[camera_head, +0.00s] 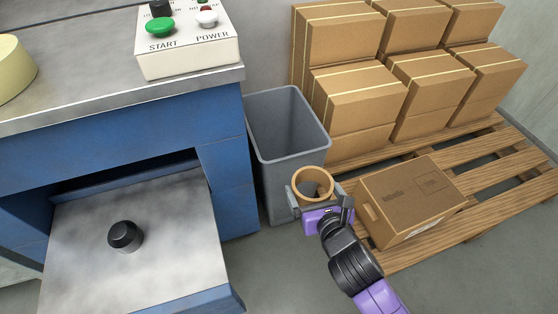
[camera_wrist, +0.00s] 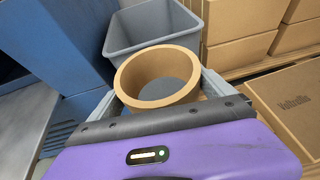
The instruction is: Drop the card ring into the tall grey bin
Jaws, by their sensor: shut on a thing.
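The card ring (camera_head: 313,184) is a short tan cardboard tube, held upright between the fingers of my gripper (camera_head: 318,198). In the wrist view the ring (camera_wrist: 157,76) sits between the two grey fingers of my gripper (camera_wrist: 160,90), its open end facing up. The tall grey bin (camera_head: 290,140) stands open on the floor just behind the ring in the head view. In the wrist view the bin (camera_wrist: 150,25) is beyond the ring and its inside looks empty where visible. The ring is in front of the bin's near side, apart from its opening in the picture.
A blue machine (camera_head: 225,150) with a control box (camera_head: 188,40) and an open drawer-like plate (camera_head: 130,240) stands left of the bin. A wooden pallet (camera_head: 500,205) with stacked cartons (camera_head: 350,100) is to the right. A single carton (camera_head: 410,200) lies near my gripper.

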